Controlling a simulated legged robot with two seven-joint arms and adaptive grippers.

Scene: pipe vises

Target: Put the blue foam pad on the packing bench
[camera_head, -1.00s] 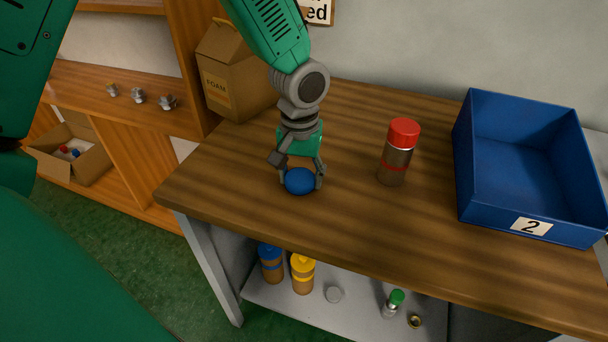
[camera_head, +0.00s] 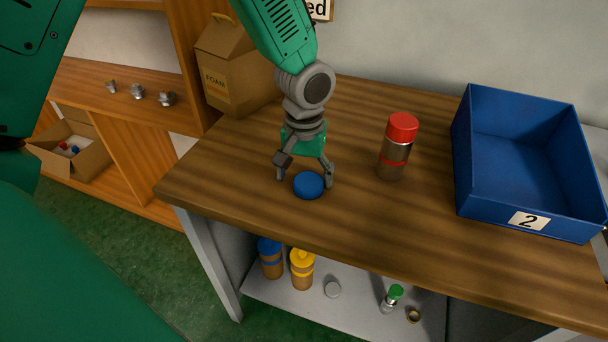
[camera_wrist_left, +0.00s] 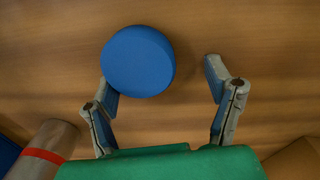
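The blue foam pad (camera_head: 308,186) is a round blue disc lying flat on the wooden top of the packing bench (camera_head: 340,232), near its front left part. My left gripper (camera_head: 304,180) is open around or just above the pad, its fingers spread. In the left wrist view the pad (camera_wrist_left: 138,61) lies close to the left finger, and a clear gap separates it from the right finger of the gripper (camera_wrist_left: 160,80). I cannot tell whether the left finger touches it. My right gripper is not in view.
A red-capped canister (camera_head: 397,147) stands right of the gripper. A blue bin marked 2 (camera_head: 528,222) sits at the bench's right. A cardboard FOAM box (camera_head: 232,70) stands at the back left. Several containers, including a yellow one (camera_head: 302,268), are on the shelf below.

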